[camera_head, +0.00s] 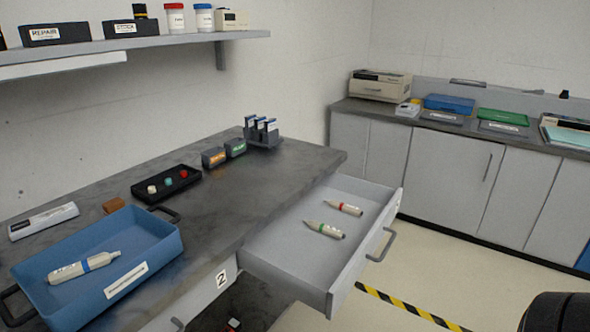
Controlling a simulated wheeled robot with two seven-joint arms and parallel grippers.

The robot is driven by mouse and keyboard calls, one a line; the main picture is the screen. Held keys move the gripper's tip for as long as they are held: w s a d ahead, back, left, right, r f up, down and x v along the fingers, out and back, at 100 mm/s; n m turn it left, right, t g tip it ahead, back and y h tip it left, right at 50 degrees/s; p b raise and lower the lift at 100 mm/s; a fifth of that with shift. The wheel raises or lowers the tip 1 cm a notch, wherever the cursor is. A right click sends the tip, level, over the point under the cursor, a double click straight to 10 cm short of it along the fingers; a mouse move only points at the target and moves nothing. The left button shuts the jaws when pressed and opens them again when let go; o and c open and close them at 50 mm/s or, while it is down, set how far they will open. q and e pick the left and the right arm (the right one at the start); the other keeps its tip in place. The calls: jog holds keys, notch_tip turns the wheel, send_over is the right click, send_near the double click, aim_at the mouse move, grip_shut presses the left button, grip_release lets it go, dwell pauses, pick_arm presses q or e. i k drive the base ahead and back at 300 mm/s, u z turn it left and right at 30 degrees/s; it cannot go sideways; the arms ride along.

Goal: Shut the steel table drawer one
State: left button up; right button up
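The grey steel drawer (283,258) at the right end of the dark-topped table (225,200) is pulled well out, toward the lower right. Its front panel carries a dark bar handle (382,246). A small label on that front is seen too edge-on to read. Two pens or markers lie inside, one with a red band (344,208) and one with a green band (325,230). Left of the open drawer, a front marked 2 (221,279) sits flush under the tabletop. Neither of my grippers is in view.
A blue tray (160,225) holding a white bottle, a black tray (140,192) and small boxes stand on the tabletop. Grey cabinets (440,175) line the back. Open floor with striped tape (410,308) lies before the drawer. A dark rounded shape fills the lower right corner.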

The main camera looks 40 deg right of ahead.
aim_at(319, 270)
jog(key=u, duration=0.15)
jog(key=k, duration=0.65)
jog(key=z, duration=1.45)
jog(key=i, duration=1.45)
jog(key=u, duration=0.05)
